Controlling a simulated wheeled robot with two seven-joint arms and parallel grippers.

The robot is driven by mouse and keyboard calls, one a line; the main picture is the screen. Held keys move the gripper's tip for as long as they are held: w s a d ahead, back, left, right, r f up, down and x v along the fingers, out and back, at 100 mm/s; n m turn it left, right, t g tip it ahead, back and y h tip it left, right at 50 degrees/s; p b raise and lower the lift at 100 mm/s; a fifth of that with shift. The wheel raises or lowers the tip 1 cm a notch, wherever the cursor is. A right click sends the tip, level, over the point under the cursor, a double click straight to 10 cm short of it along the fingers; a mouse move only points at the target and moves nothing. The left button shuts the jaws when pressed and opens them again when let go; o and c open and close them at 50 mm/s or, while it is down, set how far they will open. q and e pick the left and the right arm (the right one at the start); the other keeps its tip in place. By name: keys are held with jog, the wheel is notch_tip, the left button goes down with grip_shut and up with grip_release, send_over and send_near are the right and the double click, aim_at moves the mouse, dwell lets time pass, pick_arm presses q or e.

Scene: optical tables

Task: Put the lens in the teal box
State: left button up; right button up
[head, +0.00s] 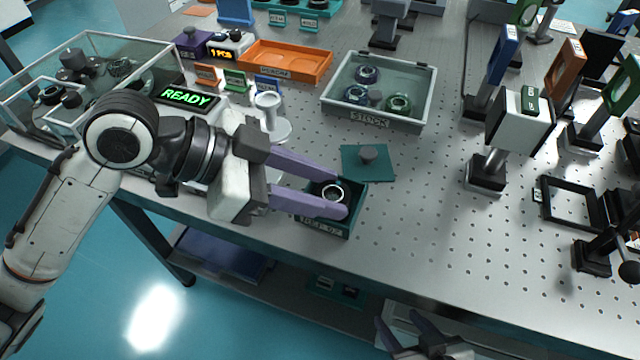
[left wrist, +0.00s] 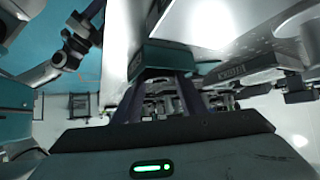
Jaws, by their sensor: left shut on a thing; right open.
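The teal box (head: 322,226) stands open near the front edge of the table, with a label on its front. Its flat teal lid (head: 380,170) with a round knob lies just behind it. My left gripper (head: 341,193) has its purple fingers over the box opening. It is shut on the lens (head: 325,192), a small ring with a light rim, which appears at the opening. The fingers hide part of the box, and I cannot tell whether the lens touches its floor. My right gripper (head: 408,334) is open and empty, low in front of the table.
A grey STOCK tray (head: 427,115) with several lenses stands behind the lid. A white stand (head: 273,128) and a READY sign (head: 188,97) are by my left arm. An orange tray (head: 285,62) is further back. Posts with holders crowd the right; the front middle is clear.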

pick_arm(q)
jog(key=shift+s+a+f, duration=0.1)
jog(key=shift+f, duration=0.55)
jog(key=o, duration=0.9)
jog(key=shift+f, duration=0.1)
jog(key=shift+c, duration=0.2)
jog(key=shift+r, duration=0.2)
jog(key=r+p+v, duration=0.1)
jog(key=v, duration=1.1)
jog(key=shift+r, duration=0.2)
